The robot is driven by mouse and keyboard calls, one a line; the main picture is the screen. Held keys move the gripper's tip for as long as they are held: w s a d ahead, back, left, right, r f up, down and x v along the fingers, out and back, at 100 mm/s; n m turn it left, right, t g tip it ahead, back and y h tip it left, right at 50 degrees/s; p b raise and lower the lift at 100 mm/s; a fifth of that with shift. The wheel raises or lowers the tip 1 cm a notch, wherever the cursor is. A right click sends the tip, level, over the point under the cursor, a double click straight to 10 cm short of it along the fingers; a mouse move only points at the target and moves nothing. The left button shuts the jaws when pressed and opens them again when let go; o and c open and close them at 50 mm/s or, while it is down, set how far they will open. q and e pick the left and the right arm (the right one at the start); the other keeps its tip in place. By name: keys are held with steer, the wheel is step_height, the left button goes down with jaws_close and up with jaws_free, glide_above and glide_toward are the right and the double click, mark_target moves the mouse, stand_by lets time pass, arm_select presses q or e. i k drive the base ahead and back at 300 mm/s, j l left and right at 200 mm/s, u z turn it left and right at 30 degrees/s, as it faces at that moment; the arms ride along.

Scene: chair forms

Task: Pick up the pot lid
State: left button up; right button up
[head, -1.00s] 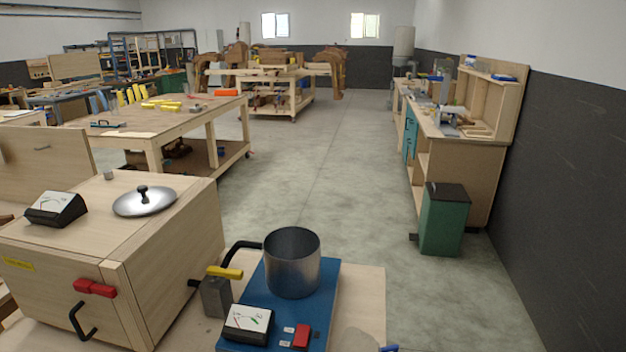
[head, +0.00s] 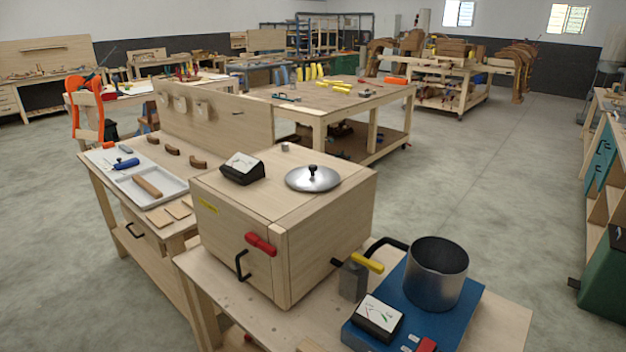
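The pot lid (head: 313,179) is a round, shiny metal disc with a black knob. It lies flat, knob up, on top of the wooden box (head: 330,218), near the right part of its top. The metal pot (head: 436,274) with a black handle stands open on a blue base (head: 462,318) to the right of the box. Neither of my grippers is in the head view.
A black gauge (head: 242,169) sits on the box, left of the lid. A red handle (head: 261,244) is on the box's front. A yellow-handled valve (head: 358,272) stands between box and pot. A white tray (head: 150,186) lies on the left bench.

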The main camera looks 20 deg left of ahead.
mark_target(312, 177)
steer(key=i+j, duration=0.1)
steer(key=j, duration=0.3)
steer(key=j+u, duration=0.1)
steer(key=j, duration=0.35)
steer(key=i+j, duration=0.15)
steer(key=j, duration=0.25)
steer(key=i+j, duration=0.1)
steer(key=j, duration=0.3)
steer(key=i+j+u, duration=0.1)
steer(key=j, duration=0.3)
steer(key=i+j, duration=0.1)
steer(key=j, duration=0.3)
steer(key=i+j+u, duration=0.1)
steer(key=j, duration=0.3)
steer(key=i+j, duration=0.1)
steer(key=j, duration=0.3)
